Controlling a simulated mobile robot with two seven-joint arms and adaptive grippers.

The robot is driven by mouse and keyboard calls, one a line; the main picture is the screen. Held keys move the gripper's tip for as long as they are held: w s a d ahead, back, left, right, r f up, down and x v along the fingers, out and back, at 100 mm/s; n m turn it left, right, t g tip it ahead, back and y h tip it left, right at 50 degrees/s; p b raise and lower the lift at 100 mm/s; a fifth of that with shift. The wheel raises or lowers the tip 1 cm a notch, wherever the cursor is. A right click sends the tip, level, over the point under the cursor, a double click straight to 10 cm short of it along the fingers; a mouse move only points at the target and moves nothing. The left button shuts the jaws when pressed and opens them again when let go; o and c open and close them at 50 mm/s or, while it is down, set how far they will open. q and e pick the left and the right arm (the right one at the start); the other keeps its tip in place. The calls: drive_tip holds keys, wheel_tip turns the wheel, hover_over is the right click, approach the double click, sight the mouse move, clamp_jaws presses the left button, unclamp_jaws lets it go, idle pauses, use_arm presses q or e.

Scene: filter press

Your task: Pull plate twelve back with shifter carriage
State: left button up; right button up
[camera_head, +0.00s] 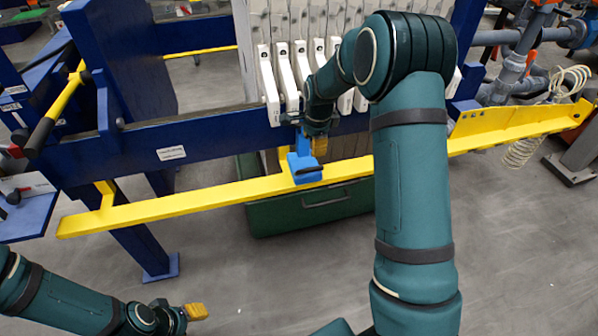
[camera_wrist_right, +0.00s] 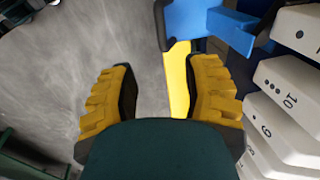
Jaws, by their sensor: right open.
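The blue shifter carriage (camera_head: 304,166) sits on the yellow rail (camera_head: 210,199) in front of the plate handles. It also shows at the top of the right wrist view (camera_wrist_right: 205,22). My right gripper (camera_head: 318,143) is beside the carriage in the head view, partly hidden by its own arm. In the right wrist view its yellow fingers (camera_wrist_right: 165,85) are wide apart with nothing between them. White plate handles numbered 10 (camera_wrist_right: 288,95) and 9 (camera_wrist_right: 268,132) are right of it. No twelve is readable. My left gripper (camera_head: 190,312) is low at the left, away from the press.
A blue press beam (camera_head: 215,138) runs behind the rail, with white plate handles (camera_head: 268,85) above it. A green tray (camera_head: 310,205) lies below. Grey pipes and a coiled hose (camera_head: 522,150) stand at the right. The floor in front is clear.

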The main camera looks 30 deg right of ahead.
sight(310, 169)
drive_tip(key=w+f, duration=0.1)
drive_tip(key=f, duration=0.3)
drive_tip(key=f+b, duration=0.1)
drive_tip(key=f, duration=0.4)
drive_tip(key=w+d+f, duration=0.1)
drive_tip(key=f, duration=0.3)
drive_tip(key=shift+w+f+b, duration=0.25)
drive_tip(key=shift+w+b, duration=0.05)
drive_tip(key=shift+a, duration=0.1)
clamp_jaws()
